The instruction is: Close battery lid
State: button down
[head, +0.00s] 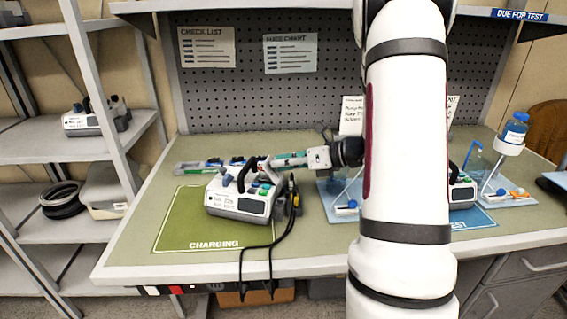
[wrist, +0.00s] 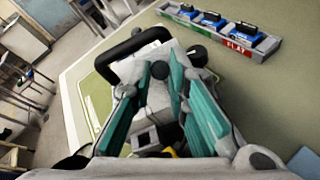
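The white infusion pump (head: 238,203) with a black carry handle stands on the green charging mat (head: 180,225), its screen facing front. In the wrist view the pump body (wrist: 145,65) lies below my gripper, with its black handle (wrist: 137,43) at upper left. My gripper (head: 254,170) reaches in from the right at the pump's top and back. In the wrist view my gripper (wrist: 168,68) has its teal-padded fingers slightly apart at the tips, with no object clearly held. A dark recess with a grey block (wrist: 148,138) shows between the fingers. I cannot clearly make out the battery lid.
A tray of blue-topped batteries (wrist: 212,20) lies behind the pump, with a red section marked FLAT. Black cables (head: 270,245) hang over the table's front edge. Another pump (head: 462,192) stands on the blue mat (head: 478,218) at right, partly behind my arm.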

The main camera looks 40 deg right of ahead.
aim_at(268, 163)
jog(key=shift+r, duration=0.1)
jog(key=p, duration=0.1)
jog(key=g+h+p, duration=0.1)
jog(key=p, duration=0.1)
jog(key=shift+w+a+r+g, duration=0.25)
jog(key=shift+w+a+g, duration=0.05)
jog(key=shift+w+a, duration=0.1)
jog(key=g+h+p, duration=0.1)
jog(key=p, duration=0.1)
jog(key=w+a+g+h+p, duration=0.1)
jog(key=g+p, duration=0.1)
jog(key=shift+w+f+n, duration=0.1)
jog(key=shift+w+n, duration=0.1)
jog(key=shift+n, duration=0.1)
jog(key=g+p, duration=0.1)
jog(key=w+g+h+p, duration=0.1)
jog(key=p, duration=0.1)
jog(key=shift+a+f+h, duration=0.3)
jog(key=shift+a+f, duration=0.1)
jog(key=shift+w+a+f+g+h, duration=0.15)
jog(key=shift+w+f+g+h, duration=0.25)
jog(key=shift+g, duration=0.25)
jog(key=shift+w+a+f+g+h, duration=0.15)
jog(key=shift+w+f+g+h, duration=0.1)
jog(key=shift+g+h, duration=0.35)
jog(key=c, duration=1.5)
grip_release()
jog(key=shift+c, duration=0.2)
